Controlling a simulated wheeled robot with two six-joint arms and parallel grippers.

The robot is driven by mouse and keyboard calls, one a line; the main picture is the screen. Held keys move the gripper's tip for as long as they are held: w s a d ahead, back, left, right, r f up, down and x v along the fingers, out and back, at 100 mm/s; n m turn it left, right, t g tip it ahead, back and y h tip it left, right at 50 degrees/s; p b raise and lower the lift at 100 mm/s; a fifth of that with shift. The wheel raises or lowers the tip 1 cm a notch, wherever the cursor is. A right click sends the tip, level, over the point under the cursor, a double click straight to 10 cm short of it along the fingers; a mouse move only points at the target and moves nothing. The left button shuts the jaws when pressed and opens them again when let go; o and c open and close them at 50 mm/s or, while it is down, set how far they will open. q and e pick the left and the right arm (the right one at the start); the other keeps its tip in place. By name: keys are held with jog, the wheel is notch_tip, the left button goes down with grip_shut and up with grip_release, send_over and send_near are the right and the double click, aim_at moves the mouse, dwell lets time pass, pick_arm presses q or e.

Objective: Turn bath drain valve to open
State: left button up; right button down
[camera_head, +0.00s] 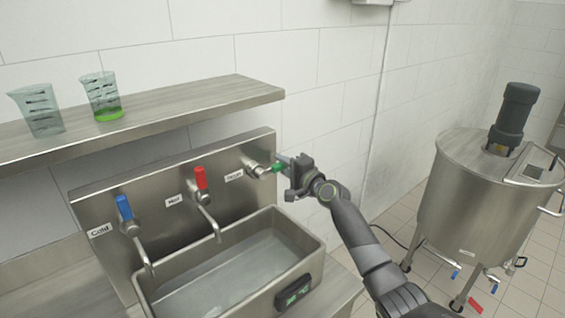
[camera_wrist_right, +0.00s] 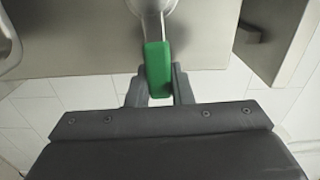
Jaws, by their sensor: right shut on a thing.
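The green drain valve handle (camera_head: 277,168) sticks out to the right from its fitting on the bath's back panel, beside a label that seems to read "Drain". My right gripper (camera_head: 290,165) is shut on this handle. In the right wrist view the green handle (camera_wrist_right: 158,68) sits between the two fingers (camera_wrist_right: 159,90), with its metal stem above. The bath (camera_head: 240,270) is a steel basin with water or a shiny bottom inside. My left gripper is not in view.
A blue-handled cold tap (camera_head: 124,208) and a red-handled hot tap (camera_head: 201,179) stand left of the drain valve. A shelf (camera_head: 190,104) above holds two beakers, one with green liquid (camera_head: 104,100). A steel tank (camera_head: 480,195) stands at the right.

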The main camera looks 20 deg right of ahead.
jog(key=shift+f+m, duration=0.3)
dwell(0.4)
jog(key=c, duration=1.3)
grip_release()
jog(key=v, duration=1.7)
jog(key=shift+s+d+r+b, duration=0.1)
jog(key=shift+s+b, duration=0.1)
jog(key=shift+b, duration=0.1)
